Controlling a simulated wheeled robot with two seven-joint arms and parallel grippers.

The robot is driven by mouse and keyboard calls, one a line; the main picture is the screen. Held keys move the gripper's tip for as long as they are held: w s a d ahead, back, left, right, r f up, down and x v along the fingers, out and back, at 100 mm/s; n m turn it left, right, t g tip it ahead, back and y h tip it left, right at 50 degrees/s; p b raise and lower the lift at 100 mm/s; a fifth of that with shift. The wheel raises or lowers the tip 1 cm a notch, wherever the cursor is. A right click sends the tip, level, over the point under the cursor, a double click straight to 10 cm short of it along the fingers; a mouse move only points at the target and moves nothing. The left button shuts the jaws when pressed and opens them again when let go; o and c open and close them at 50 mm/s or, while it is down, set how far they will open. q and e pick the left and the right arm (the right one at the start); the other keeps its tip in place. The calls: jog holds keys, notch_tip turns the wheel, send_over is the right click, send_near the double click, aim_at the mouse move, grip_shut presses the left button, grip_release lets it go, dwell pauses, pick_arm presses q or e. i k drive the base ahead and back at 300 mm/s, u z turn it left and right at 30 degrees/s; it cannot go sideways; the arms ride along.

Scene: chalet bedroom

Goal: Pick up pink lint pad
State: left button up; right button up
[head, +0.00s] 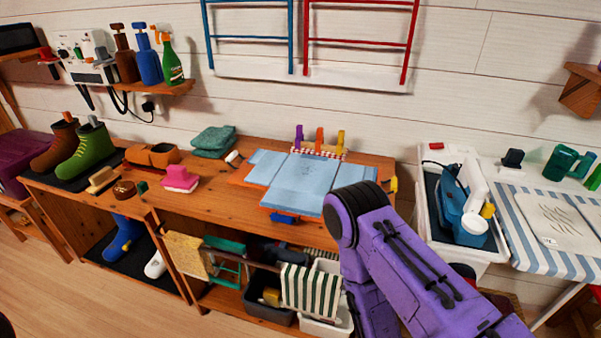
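A pink pad (179,179), which looks like the lint pad, sits on the wooden bench top (225,185), left of the middle. It has a raised upper part on a wider base. Nothing touches it from above. My purple right arm reaches in from the lower right and bends in front of the bench's right end, well away from the pink pad. Neither gripper shows in the head view.
Left of the pad are a brown round item (123,189), a brush (102,179) and green boots (88,155). Behind it lie folded teal cloths (213,141). Bare wood surrounds the pad's front and right.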

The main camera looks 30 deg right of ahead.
aim_at(178, 179)
jog(key=u, duration=1.15)
jog(key=i, duration=1)
jog(key=z, duration=1.6)
